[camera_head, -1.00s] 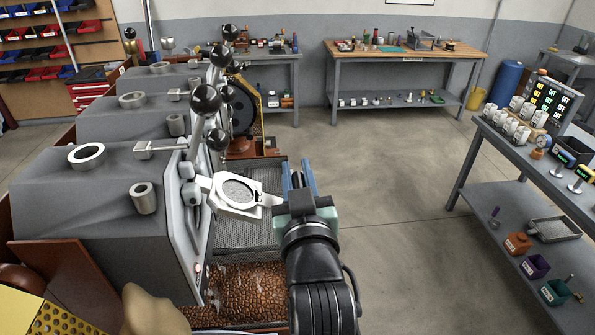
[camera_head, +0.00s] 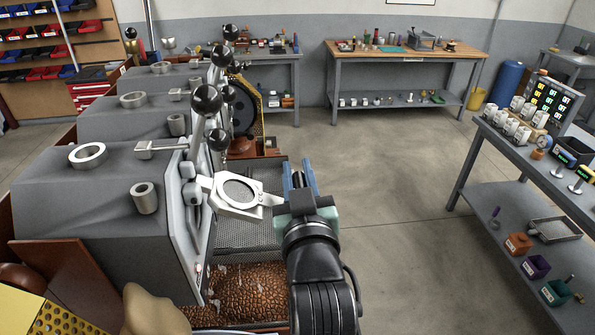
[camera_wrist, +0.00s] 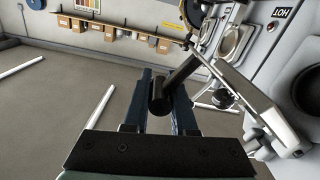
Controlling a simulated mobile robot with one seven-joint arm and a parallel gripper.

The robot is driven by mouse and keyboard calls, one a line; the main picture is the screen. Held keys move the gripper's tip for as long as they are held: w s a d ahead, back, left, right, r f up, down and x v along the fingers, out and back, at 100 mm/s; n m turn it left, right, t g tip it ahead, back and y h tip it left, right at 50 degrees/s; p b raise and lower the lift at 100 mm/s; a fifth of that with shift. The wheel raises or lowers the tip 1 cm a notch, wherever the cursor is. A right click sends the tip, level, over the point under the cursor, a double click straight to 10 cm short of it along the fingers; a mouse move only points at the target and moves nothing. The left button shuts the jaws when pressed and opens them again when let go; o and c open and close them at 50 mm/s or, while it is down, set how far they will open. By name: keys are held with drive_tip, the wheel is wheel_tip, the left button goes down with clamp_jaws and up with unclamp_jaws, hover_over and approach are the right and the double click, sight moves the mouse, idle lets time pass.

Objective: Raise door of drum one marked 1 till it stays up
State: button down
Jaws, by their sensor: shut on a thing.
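The nearest roaster drum (camera_head: 100,195) stands at the left in the head view; I cannot read a number on it. Its pale metal door (camera_head: 262,205), with a round window, sticks out from the drum's front, swung away from the face. In the wrist view the door plate (camera_wrist: 245,90) is seen edge-on at the right, with a dark round handle bar (camera_wrist: 180,75) running from it toward my fingers. My gripper (camera_head: 299,180) is shut on this bar; in the wrist view the bar's end lies between the fingers (camera_wrist: 160,105).
A mesh cooling tray (camera_head: 240,235) and brown beans (camera_head: 255,290) lie below the door. Levers with black balls (camera_head: 207,99) rise close behind it. More drums (camera_head: 130,100) stand beyond. Open floor (camera_head: 405,240) lies right of my arm, before a grey bench (camera_head: 550,170).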

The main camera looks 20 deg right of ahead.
drive_tip(key=shift+s+d+r, duration=0.1)
drive_tip(key=shift+d+r, duration=0.1)
drive_tip(key=shift+r, duration=0.05)
wheel_tip(320, 180, up, 8)
drive_tip(key=a+n+p, duration=0.1)
drive_tip(key=n+p, duration=0.2)
drive_tip(key=n, duration=0.1)
drive_tip(key=shift+w+a+f+n+p, duration=0.2)
drive_tip(key=shift+a+f+n+p, duration=0.05)
drive_tip(key=shift+n+p, duration=0.1)
idle(0.5)
drive_tip(key=c, duration=0.8)
unclamp_jaws()
drive_tip(key=shift+o, duration=0.3)
drive_tip(key=shift+a+f, duration=0.1)
drive_tip(key=shift+a, duration=0.05)
